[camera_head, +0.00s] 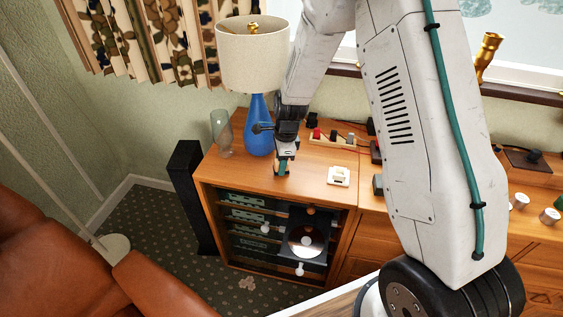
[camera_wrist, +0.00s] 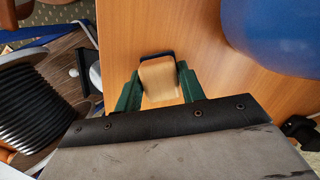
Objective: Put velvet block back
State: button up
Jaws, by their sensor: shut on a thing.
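My gripper (camera_head: 283,162) is over the left part of the wooden cabinet top (camera_head: 310,170), just in front of the blue lamp. In the wrist view my gripper (camera_wrist: 160,88) has its green fingers shut on a small block. This velvet block (camera_wrist: 160,77) has a pale wooden body with a dark blue edge at its far side. In the head view the block is mostly hidden by the fingers. I cannot tell whether it touches the cabinet top. A wooden rack (camera_head: 343,144) holding small red, black and pale pieces stands further right, at the back.
The blue lamp (camera_head: 258,130) stands close behind my gripper; its base also shows in the wrist view (camera_wrist: 275,35). A glass vase (camera_head: 221,132) is left of it. A small white item (camera_head: 339,176) lies to the right. A disc device (camera_head: 306,238) is at the cabinet's front.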

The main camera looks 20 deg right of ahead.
jog(key=shift+f, duration=0.15)
jog(key=o, duration=0.9)
